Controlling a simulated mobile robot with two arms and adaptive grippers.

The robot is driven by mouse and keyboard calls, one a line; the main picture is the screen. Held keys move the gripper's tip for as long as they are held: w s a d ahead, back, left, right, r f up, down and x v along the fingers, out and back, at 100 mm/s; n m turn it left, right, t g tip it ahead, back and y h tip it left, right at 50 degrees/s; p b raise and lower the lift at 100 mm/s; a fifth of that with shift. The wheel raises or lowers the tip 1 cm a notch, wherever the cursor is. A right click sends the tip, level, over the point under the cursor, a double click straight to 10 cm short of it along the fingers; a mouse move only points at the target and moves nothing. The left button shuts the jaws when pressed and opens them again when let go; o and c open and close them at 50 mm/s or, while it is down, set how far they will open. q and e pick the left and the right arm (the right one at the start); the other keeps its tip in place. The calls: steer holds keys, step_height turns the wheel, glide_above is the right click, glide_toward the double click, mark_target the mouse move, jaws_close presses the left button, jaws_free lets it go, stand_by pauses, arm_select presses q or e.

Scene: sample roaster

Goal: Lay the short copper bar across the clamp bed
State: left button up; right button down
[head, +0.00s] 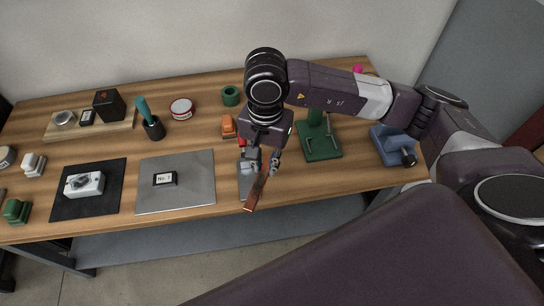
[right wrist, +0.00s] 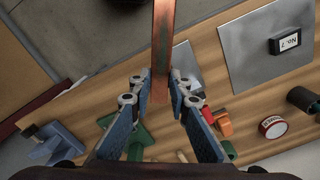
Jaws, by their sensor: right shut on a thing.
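The short copper bar (head: 255,194) is a narrow, flat, reddish-brown strip. My right gripper (head: 264,163) is shut on it near its far end, and the bar slants toward the table's front edge. In the right wrist view the copper bar (right wrist: 163,45) runs up from between the blue finger pads. A grey metal base (head: 245,180) with a red part behind it looks like the clamp bed. It stands beneath and just left of the bar, partly hidden by the gripper. The bar seems held above it; I cannot tell any contact. My left gripper is not in view.
A green stand (head: 321,150) is close right of the gripper, with a blue device (head: 392,146) farther right. An orange object (head: 228,127) is behind left. A grey mat (head: 176,195) with a "No. 7" block (head: 164,179) lies left. Bare wood shows around the grey base.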

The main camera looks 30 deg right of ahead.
steer(key=m+p, duration=0.1)
steer(key=m, duration=0.1)
steer(key=a+f+m+p, duration=0.1)
steer(key=m, duration=0.1)
steer(key=shift+a+f, duration=0.1)
steer(key=shift+f, duration=0.2)
steer(key=f+m+p, duration=0.1)
steer(key=f+m, duration=0.1)
steer(key=f+m+p, duration=0.1)
steer(key=m, duration=0.2)
steer(key=f+m+p, duration=0.1)
steer(key=f+m, duration=0.1)
steer(key=m, duration=0.1)
steer(key=shift+s+f+p, duration=0.3)
steer(key=shift+s+f, duration=0.05)
